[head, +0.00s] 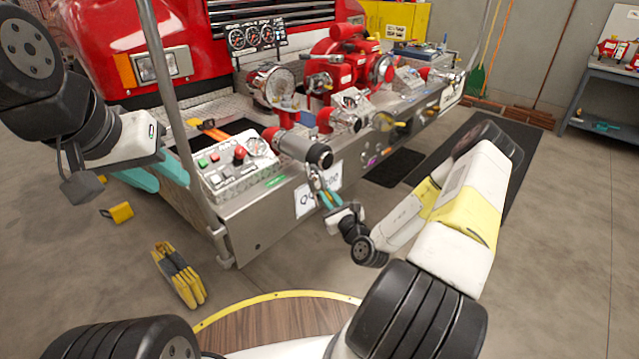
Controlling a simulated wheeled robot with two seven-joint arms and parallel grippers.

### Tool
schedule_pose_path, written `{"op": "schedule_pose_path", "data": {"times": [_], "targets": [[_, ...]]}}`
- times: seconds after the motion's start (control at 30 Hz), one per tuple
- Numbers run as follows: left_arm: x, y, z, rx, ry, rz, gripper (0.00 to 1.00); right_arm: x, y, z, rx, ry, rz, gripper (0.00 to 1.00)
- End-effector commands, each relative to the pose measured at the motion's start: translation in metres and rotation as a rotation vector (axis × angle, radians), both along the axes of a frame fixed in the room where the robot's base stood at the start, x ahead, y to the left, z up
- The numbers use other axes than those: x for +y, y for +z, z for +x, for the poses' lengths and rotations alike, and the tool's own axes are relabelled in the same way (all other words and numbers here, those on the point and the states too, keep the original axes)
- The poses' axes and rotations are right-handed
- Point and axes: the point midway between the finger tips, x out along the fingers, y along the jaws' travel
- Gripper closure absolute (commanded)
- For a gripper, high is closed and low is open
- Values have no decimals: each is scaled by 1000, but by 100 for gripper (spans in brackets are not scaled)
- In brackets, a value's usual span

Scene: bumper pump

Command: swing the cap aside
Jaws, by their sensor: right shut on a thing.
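The cap (320,156) appears to be the dark round end piece on the short metal pipe (290,143) that sticks out from the pump bumper. My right gripper (319,180) reaches up from below, just under this dark end. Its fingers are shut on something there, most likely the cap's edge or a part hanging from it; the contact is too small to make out. My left gripper (155,173) is at the left, away from the cap, near the upright metal pole. Its teal fingers show, partly hidden by the pole, and their gap is unclear.
A control box (238,170) with buttons and a gauge sits left of the pipe. Another red-and-metal outlet (340,120) is behind it. A metal pole (175,100) rises at the left. Yellow folded pieces (180,275) lie on the floor.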

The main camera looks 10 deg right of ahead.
Motion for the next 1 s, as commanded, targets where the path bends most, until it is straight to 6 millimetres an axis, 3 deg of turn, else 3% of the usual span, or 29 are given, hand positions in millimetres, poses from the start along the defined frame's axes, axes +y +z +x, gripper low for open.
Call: {"op": "schedule_pose_path", "data": {"times": [0.43,0.47,0.53,0.87,1.0], "targets": [[0,0,0,0,0,0,64,3,4,3,-12,-2,1,100],[0,0,0,0,0,0,64,3,4,3,-12,-2,1,80],[0,0,0,0,0,0,64,3,4,3,-12,-3,2,66],[0,0,0,0,0,0,64,1,4,3,-13,-6,0,64],[0,0,0,0,0,0,64,-1,3,-9,-7,-5,0,64]]}}
